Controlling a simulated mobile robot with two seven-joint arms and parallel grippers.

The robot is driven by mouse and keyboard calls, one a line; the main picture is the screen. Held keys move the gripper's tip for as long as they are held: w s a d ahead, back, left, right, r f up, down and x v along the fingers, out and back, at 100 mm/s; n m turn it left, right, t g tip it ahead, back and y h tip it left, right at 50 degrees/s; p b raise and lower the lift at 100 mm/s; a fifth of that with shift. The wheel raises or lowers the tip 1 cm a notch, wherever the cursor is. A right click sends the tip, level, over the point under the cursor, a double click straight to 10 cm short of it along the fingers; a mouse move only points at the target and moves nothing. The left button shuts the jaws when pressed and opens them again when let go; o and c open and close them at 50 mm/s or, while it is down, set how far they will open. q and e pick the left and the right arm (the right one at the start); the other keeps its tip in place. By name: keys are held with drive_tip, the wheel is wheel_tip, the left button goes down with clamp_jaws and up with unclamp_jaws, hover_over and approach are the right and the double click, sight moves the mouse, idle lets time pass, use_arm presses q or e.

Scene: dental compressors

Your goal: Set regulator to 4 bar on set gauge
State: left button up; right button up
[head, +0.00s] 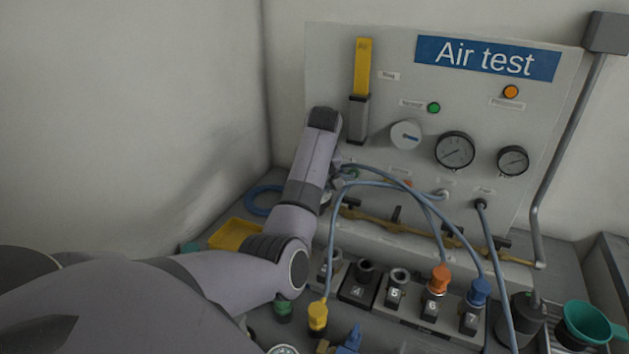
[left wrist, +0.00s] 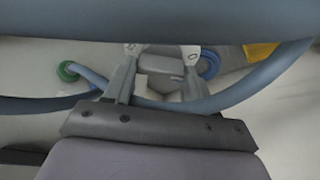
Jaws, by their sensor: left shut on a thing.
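The regulator is not clearly identifiable. My right gripper is not in view.
Blue-grey hoses (head: 385,185) arch in front of the panel, close to my left gripper; one hose (left wrist: 225,98) crosses its fingers. Numbered sockets (head: 395,293) with coloured plugs line the bench. A yellow tray (head: 232,235) and a green funnel (head: 588,322) stand at the sides.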

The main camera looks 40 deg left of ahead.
use_arm(q)
drive_tip(key=m+t+h, duration=0.1)
drive_tip(key=m, duration=0.3)
drive_tip(key=shift+a, duration=0.1)
drive_tip(key=m+h, duration=0.1)
drive_tip(key=m, duration=0.1)
drive_tip(key=m+t, duration=0.1)
drive_tip(key=m, duration=0.2)
drive_tip(key=shift+s+a+r+h, duration=0.1)
drive_tip(key=shift+h, duration=0.3)
drive_tip(key=m+h, duration=0.1)
drive_tip(key=m, duration=0.3)
drive_tip(key=shift+a+m+h, duration=0.1)
drive_tip(key=shift+m+h, duration=0.2)
drive_tip(key=shift+h, duration=0.1)
drive_tip(key=m, duration=0.2)
drive_tip(key=m+h, duration=0.1)
drive_tip(key=m, duration=0.1)
drive_tip(key=shift+g+h, duration=0.3)
drive_tip(key=shift+m+h+b, duration=0.3)
drive_tip(key=shift+m, duration=0.8)
drive_tip(key=shift+m+g+b, duration=0.5)
drive_tip(key=shift+m+b, duration=0.05)
drive_tip(key=shift+m, duration=0.35)
drive_tip(key=shift+m+g+h+b, duration=0.4)
drive_tip(key=shift+m+g+b, duration=0.1)
drive_tip(key=shift+m+b, duration=1.1)
